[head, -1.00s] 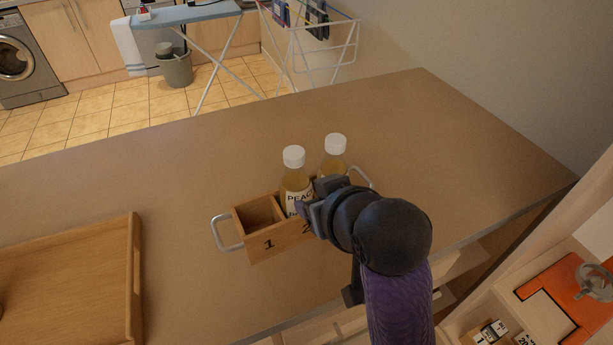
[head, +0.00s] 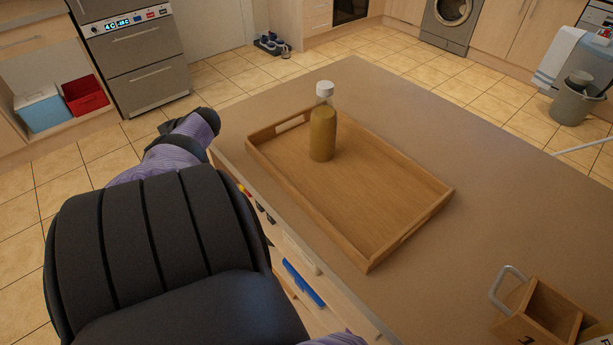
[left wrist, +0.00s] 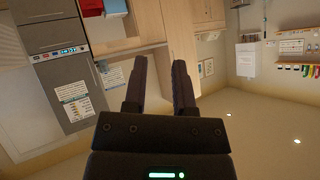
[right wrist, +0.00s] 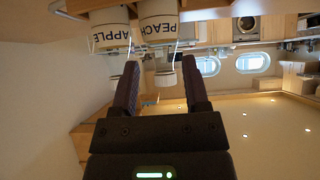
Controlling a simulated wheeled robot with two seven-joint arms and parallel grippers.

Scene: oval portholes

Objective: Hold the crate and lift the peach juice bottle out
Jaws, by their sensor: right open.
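The wooden crate (head: 540,312) is cut off at the lower right of the head view, with an empty compartment and a grey metal handle. In the right wrist view, which is upside down, the peach juice bottle (right wrist: 158,27) stands beside an apple bottle (right wrist: 109,32). My right gripper (right wrist: 160,68) is open, and the peach bottle's white cap shows between its fingers; I cannot tell if they touch it. My left gripper (left wrist: 161,65) is open and empty, away from the crate, facing cabinets. Neither gripper's fingers show clearly in the head view.
A wooden tray (head: 400,190) lies on the table, left of the crate. An amber bottle with a white cap (head: 322,125) stands upright on it, its label not visible. Bare tabletop (head: 480,160) lies beyond the tray.

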